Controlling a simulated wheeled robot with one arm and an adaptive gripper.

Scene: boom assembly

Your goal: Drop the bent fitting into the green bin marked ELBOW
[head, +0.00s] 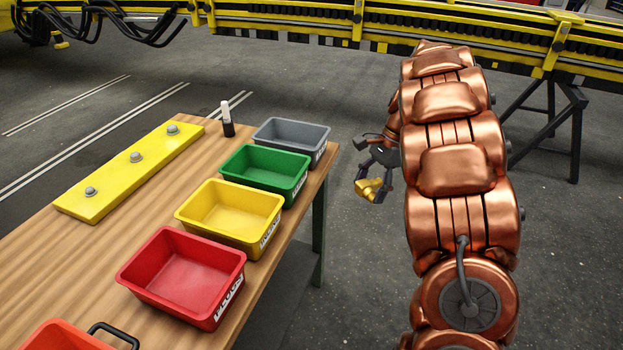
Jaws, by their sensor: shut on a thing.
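My gripper (376,172) is shut on a small brass-coloured bent fitting (369,190). It holds the fitting in the air off the right edge of the table, to the right of the bins. The green bin (264,172) stands on the table's right side, between the grey and yellow bins. Its inside looks empty. A white label sits on its right end, too small to read here. My copper arm hides part of the gripper. The fitting is apart from the green bin, with an open gap between them.
On the wooden table (112,246) stand a grey bin (291,134), a yellow bin (231,213) and a red bin (182,275). A yellow bar with bolts (131,171), a black-and-white marker (227,120) and an orange container (60,335) are also there. A yellow boom (330,22) crosses behind.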

